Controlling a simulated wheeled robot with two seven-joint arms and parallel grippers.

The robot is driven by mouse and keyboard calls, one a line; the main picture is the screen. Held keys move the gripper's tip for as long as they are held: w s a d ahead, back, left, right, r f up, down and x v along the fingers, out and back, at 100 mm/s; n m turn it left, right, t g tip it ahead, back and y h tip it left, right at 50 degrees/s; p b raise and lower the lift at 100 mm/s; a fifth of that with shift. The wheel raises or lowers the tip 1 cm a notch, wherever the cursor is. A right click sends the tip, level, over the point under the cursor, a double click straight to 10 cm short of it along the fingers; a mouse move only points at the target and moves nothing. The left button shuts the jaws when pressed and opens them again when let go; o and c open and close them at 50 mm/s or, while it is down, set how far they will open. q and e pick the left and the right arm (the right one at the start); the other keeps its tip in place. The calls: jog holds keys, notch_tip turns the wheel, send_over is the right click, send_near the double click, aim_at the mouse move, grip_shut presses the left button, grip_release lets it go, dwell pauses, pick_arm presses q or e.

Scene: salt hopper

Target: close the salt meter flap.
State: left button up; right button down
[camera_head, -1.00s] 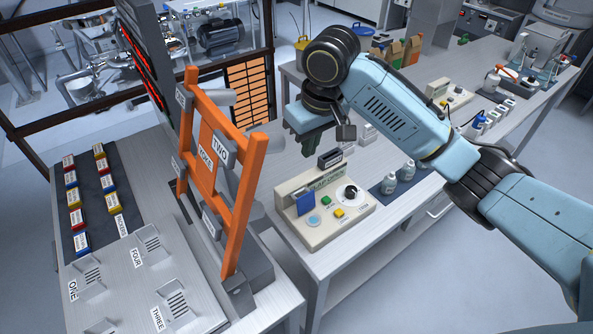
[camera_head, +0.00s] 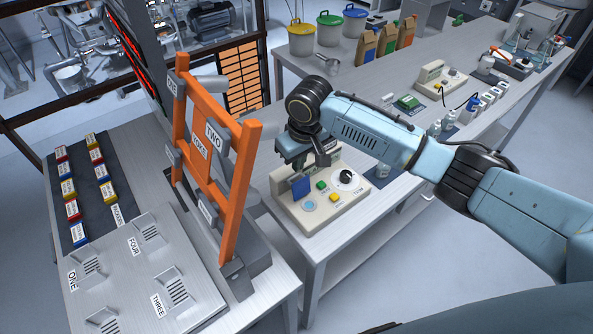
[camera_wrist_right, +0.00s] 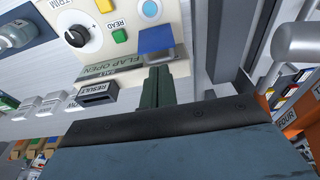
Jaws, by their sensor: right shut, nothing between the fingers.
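The salt meter (camera_head: 322,212) is a cream box on the bench, with a round dial, a green and a yellow button and a pale blue disc. Its blue flap (camera_head: 301,188) stands raised at the back left of the box. The flap also shows in the right wrist view (camera_wrist_right: 156,39), beside a label reading FLAP OPEN (camera_wrist_right: 108,69). My right gripper (camera_wrist_right: 159,72) is shut and empty, its fingertips close behind the flap on the label side. I cannot tell whether they touch it. In the head view the fingertips are largely hidden. My left gripper is out of view.
An orange frame (camera_head: 236,195) stands on the left bench, close to the meter's left. A dark RESULT slot piece (camera_wrist_right: 97,93) is beside the fingers. Small bottles (camera_head: 383,170) stand right of the meter. Tubs and bags are at the back.

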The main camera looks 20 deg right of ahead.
aim_at(298, 185)
jog(key=shift+w+a+f, duration=0.1)
jog(key=shift+w+f, duration=0.1)
jog(key=shift+f, duration=0.95)
jog(key=shift+w+a+f, duration=0.1)
jog(key=shift+w+f, duration=0.05)
jog(key=shift+f, duration=1)
jog(key=shift+w, duration=0.1)
